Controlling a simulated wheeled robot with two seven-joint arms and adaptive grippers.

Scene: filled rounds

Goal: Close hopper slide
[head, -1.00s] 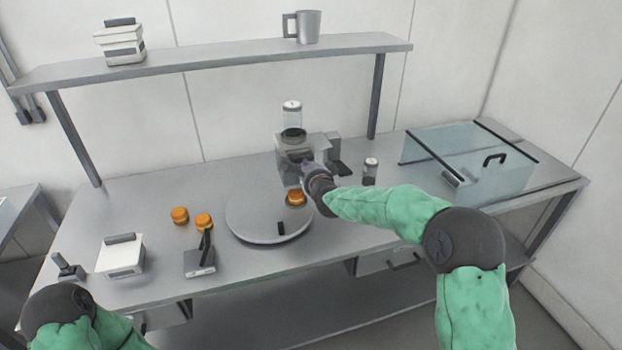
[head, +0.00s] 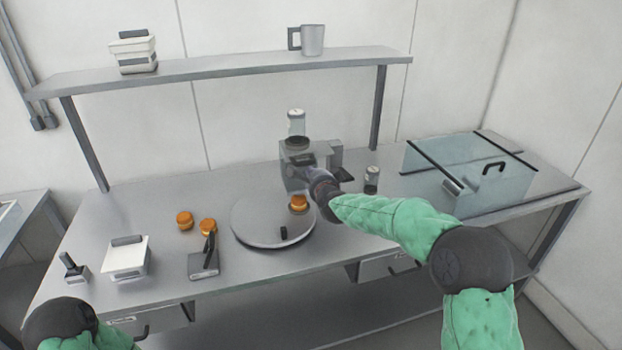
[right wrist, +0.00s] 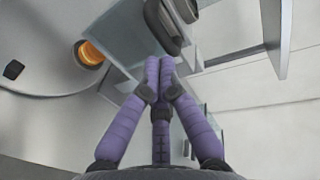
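The hopper machine (head: 293,176) is a grey block at the back of the bench with a clear jar (head: 296,122) on top. My right gripper (head: 307,168) is at its front and hides part of it. In the right wrist view the purple fingers (right wrist: 159,62) meet at their tips, with nothing visible between them. A dark rounded part (right wrist: 166,28), perhaps the slide's handle, lies just beyond the tips; I cannot tell whether they touch. How far the slide is open is not clear. Only part of my left arm shows, at the lower left; its gripper is out of view.
A round turntable (head: 262,222) in front of the machine carries one orange-brown round (head: 298,203). Two more rounds (head: 185,220) lie left of it, near a black-handled press (head: 204,262). A small jar (head: 371,180) and a clear bin (head: 470,190) stand right. A shelf (head: 220,70) spans the back.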

